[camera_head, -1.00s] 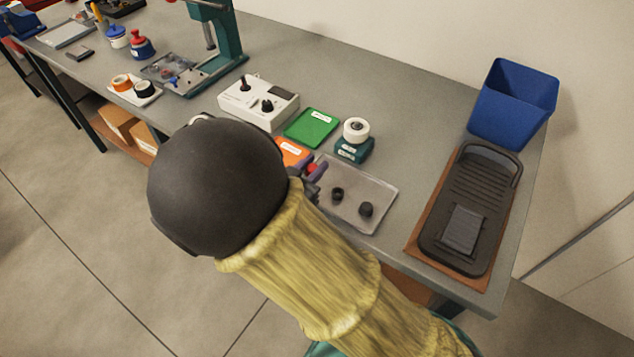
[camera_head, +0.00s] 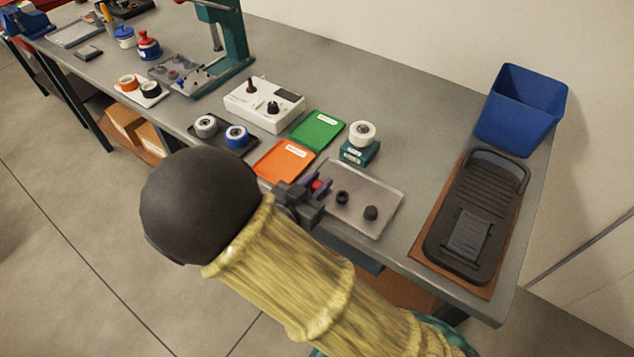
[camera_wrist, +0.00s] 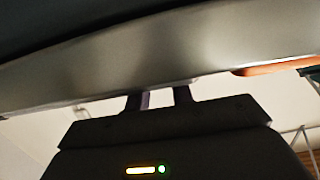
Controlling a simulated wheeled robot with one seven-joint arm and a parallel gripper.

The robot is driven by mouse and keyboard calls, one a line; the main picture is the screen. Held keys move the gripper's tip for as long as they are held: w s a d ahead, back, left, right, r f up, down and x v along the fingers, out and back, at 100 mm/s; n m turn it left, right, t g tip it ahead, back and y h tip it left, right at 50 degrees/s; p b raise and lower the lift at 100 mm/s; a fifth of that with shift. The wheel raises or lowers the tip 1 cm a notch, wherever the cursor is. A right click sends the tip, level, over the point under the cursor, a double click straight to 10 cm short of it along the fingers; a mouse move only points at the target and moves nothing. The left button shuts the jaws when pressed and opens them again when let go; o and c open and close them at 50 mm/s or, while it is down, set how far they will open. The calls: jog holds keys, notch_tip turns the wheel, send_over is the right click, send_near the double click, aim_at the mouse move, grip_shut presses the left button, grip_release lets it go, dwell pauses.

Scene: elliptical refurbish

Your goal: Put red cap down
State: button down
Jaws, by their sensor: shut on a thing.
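The red cap (camera_head: 317,184) is a small red piece between the purple-grey fingers of my gripper (camera_head: 319,186). My gripper is shut on it, at the left edge of the clear tray (camera_head: 372,188). I cannot tell whether the cap touches the tray or hangs above it. Two small black caps (camera_head: 371,213) and (camera_head: 342,197) lie in the tray. In the wrist view my gripper fingers (camera_wrist: 158,98) show as two dark stubs near the bench edge (camera_wrist: 160,70), and no red cap can be made out there.
An orange mat (camera_head: 283,162) and a green mat (camera_head: 318,130) lie left of and behind the tray. A tape roll on a teal stand (camera_head: 361,148), a white control box (camera_head: 264,104), a blue bin (camera_head: 520,105) and a black foot pedal (camera_head: 476,210) stand around. Bare bench lies behind.

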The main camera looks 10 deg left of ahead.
jog(key=shift+f, duration=0.15)
jog(key=c, duration=1.2)
grip_release()
jog(key=shift+r, duration=0.2)
jog(key=shift+s+a, duration=0.15)
jog(key=shift+a, duration=0.05)
jog(key=v, duration=1.1)
jog(key=shift+s, duration=0.3)
jog(key=shift+r, duration=0.1)
